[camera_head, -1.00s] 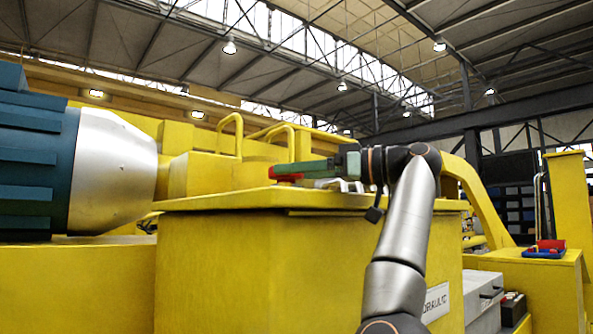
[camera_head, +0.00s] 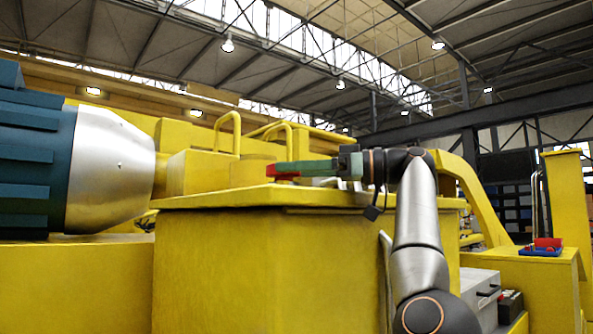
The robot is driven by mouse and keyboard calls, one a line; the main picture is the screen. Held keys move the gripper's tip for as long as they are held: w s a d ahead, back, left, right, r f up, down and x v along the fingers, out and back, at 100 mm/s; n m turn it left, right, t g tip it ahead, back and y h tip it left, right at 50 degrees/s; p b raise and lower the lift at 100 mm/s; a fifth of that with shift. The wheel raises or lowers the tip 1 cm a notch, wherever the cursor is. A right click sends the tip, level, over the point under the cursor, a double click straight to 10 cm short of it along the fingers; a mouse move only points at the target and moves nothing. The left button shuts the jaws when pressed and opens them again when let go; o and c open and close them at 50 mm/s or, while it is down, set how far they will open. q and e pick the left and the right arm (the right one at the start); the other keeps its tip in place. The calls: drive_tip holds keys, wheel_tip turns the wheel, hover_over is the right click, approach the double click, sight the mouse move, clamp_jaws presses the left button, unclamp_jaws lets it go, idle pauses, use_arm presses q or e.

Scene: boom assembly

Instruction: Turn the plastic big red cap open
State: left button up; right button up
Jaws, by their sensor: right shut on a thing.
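The big red cap (camera_head: 284,170) sits low on the top of the yellow tank (camera_head: 230,198), near its front edge. Only part of it shows, at the tips of my right gripper (camera_head: 298,169). The green fingers of that gripper point left from the dark wrist and are shut on the cap. My right arm comes up from the lower right. My left gripper does not show.
A large teal and silver motor (camera_head: 110,172) stands at the left. Yellow handrails (camera_head: 228,133) rise behind the tank top. A red item on a blue tray (camera_head: 542,249) lies on a yellow ledge at the right. A grey box (camera_head: 481,289) stands below.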

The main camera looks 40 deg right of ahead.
drive_tip(key=o, duration=1.2)
drive_tip(key=v, duration=1.2)
drive_tip(key=shift+s+d+b, duration=0.2)
drive_tip(key=shift+b, duration=0.15)
